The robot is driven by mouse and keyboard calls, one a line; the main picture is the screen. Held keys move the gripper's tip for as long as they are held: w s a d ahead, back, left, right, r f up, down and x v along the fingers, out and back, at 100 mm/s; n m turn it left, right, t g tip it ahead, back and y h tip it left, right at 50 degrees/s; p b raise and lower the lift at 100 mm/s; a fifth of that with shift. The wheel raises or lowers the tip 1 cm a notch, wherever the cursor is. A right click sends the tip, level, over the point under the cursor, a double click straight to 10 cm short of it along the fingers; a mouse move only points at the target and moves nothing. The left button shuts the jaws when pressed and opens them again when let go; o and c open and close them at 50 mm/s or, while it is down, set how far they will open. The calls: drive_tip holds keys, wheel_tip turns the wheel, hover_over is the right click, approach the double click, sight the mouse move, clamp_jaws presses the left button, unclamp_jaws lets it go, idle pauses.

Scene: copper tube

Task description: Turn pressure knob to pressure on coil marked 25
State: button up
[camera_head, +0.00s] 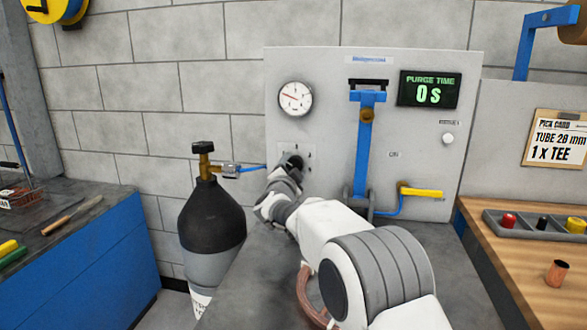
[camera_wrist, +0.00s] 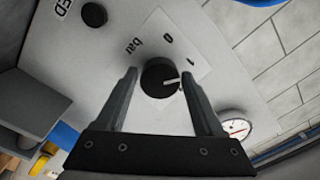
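The pressure knob (camera_wrist: 158,78) is black and round with a white pointer line, which points right in the wrist view, towards the right finger and just below the printed "1". The marks "0" and "bar" show around it. My gripper (camera_wrist: 160,80) is open, with a finger on either side of the knob and visible gaps to it. In the head view my gripper (camera_head: 292,166) is at the grey panel (camera_head: 330,75) and partly covers the knob's place. A round gauge (camera_head: 295,98) with a red needle is above. A copper tube (camera_head: 307,292) shows partly behind my arm; no "25" mark is readable.
A blue lever (camera_head: 364,140) stands right of the gripper, with a yellow-handled valve (camera_head: 422,192) below. A display (camera_head: 429,90) reads purge time 0 s. A dark gas cylinder (camera_head: 211,215) stands left. A pick card (camera_head: 556,138) reads tube 28 mm, 1 x tee.

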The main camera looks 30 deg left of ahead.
drive_tip(key=shift+o, duration=1.1)
drive_tip(key=p+v, duration=0.1)
drive_tip(key=v, duration=1.6)
drive_tip(key=shift+s, duration=0.2)
